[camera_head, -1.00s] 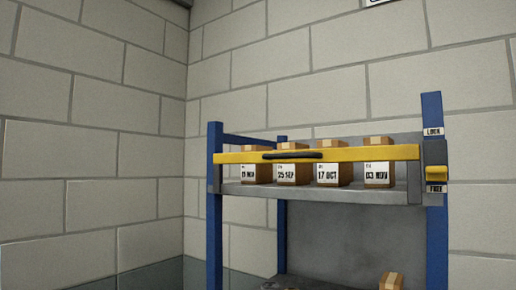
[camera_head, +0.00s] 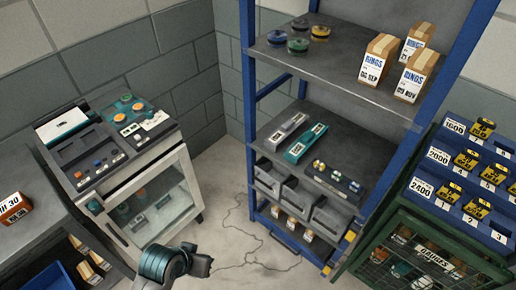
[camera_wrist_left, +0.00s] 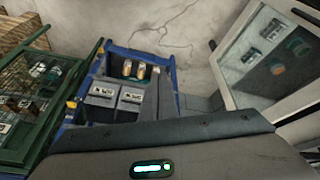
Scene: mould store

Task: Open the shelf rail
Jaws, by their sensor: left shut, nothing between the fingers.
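The blue-framed shelf unit (camera_head: 249,80) stands at the back in the head view, with its middle and lower shelves showing. Its yellow top rail with the dark handle is out of the current views. The lower part of the unit also shows in the left wrist view (camera_wrist_left: 118,52). My left gripper (camera_head: 203,265) is low at the bottom of the head view, on the left, well apart from the shelf unit; it is shut and empty. My right gripper is not in view.
A white-framed cabinet (camera_head: 119,215) stands left of the shelf unit. A green mesh cage (camera_head: 405,225) with blue numbered racks (camera_head: 455,165) stands to the right. A grey table (camera_head: 50,240) is at the far left. Cracked floor (camera_head: 225,215) lies clear between cabinet and shelf.

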